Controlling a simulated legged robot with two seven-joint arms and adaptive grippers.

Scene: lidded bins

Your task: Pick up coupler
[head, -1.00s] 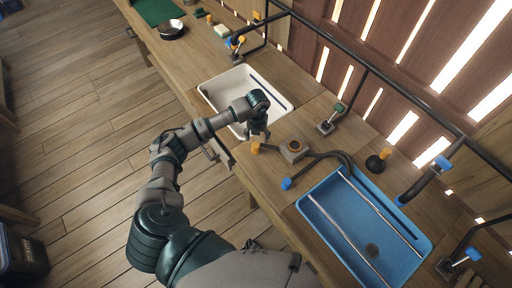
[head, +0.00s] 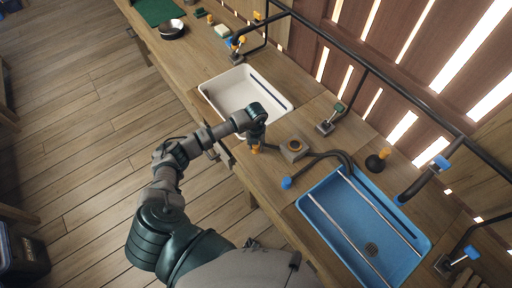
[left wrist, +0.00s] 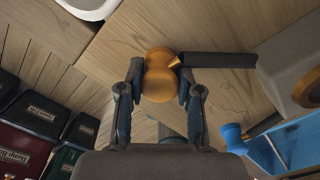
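My left gripper (head: 256,146) is over the near edge of the workbench in the head view. In the left wrist view its two fingers (left wrist: 161,85) stand apart, one on each side of an orange hourglass-shaped piece (left wrist: 158,74), which may be the coupler. I cannot tell whether the fingers touch it. A dark rod (left wrist: 215,60) runs from the piece to the right, towards a grey block with an orange ring (left wrist: 308,88). That block (head: 294,149) sits on the bench in the head view, right of the gripper. My right gripper is not in view.
A white tray (head: 216,97) lies behind the gripper. A blue tray (head: 345,215) with rods is at the right, with a blue-tipped bent pipe (head: 287,183) beside it. A black pipe rail (head: 400,90) runs along the wall. Lidded bins (left wrist: 30,110) stand below the bench.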

